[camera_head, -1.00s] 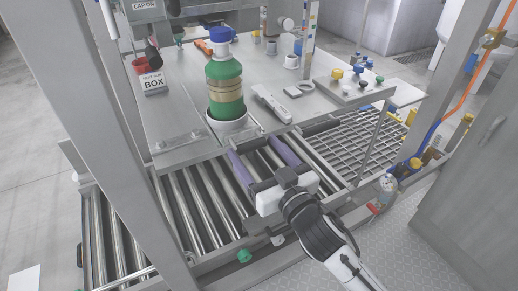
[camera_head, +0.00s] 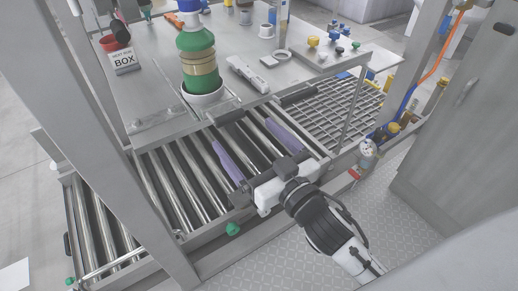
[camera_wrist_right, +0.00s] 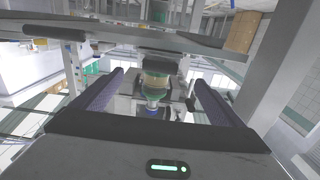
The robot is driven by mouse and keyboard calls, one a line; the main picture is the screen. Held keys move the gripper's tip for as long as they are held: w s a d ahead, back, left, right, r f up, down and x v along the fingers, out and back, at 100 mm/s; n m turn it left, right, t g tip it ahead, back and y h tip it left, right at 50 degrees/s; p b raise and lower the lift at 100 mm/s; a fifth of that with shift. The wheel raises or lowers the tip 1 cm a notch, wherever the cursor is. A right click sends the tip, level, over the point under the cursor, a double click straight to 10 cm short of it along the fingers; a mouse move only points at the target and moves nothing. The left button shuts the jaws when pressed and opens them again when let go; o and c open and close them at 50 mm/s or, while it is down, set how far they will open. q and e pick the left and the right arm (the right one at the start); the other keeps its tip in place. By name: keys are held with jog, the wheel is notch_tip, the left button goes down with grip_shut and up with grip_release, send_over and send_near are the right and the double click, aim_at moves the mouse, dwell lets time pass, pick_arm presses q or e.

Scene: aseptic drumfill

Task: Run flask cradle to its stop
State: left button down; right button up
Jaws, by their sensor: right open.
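The flask (camera_head: 198,62), a green bottle with a tan label band and a blue cap, stands upright in a white round cradle (camera_head: 204,97) near the front edge of the steel table. My right gripper (camera_head: 243,133) is open and empty, its two purple fingers apart over the rollers in front of the table, nearer me than the cradle and not touching it. In the right wrist view the flask (camera_wrist_right: 156,84) shows upside down between the spread fingers. My left gripper is not in view.
A roller conveyor (camera_head: 170,187) runs below the table front, with a wire grid (camera_head: 325,112) to its right. A white tool (camera_head: 247,76) lies right of the cradle. Frame posts (camera_head: 110,140) rise at left and right.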

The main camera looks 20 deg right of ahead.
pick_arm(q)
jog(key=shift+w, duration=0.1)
pick_arm(e)
jog(key=shift+s+d, duration=0.2)
jog(key=shift+s, duration=0.9)
jog(key=shift+s+d, duration=0.2)
jog(key=shift+s, duration=0.85)
jog(key=shift+f, duration=0.1)
pick_arm(q)
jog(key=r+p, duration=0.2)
jog(key=p, duration=0.1)
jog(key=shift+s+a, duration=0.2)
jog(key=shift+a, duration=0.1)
pick_arm(e)
jog(key=s+f+g, duration=0.4)
jog(key=s+f, duration=0.3)
jog(key=f, duration=0.5)
jog(key=s+a+f+g, duration=0.1)
jog(key=s+f+g, duration=0.4)
jog(key=f, duration=0.8)
jog(key=shift+s+a+f, duration=0.15)
jog(key=shift+s+a, duration=0.1)
jog(key=shift+s, duration=0.9)
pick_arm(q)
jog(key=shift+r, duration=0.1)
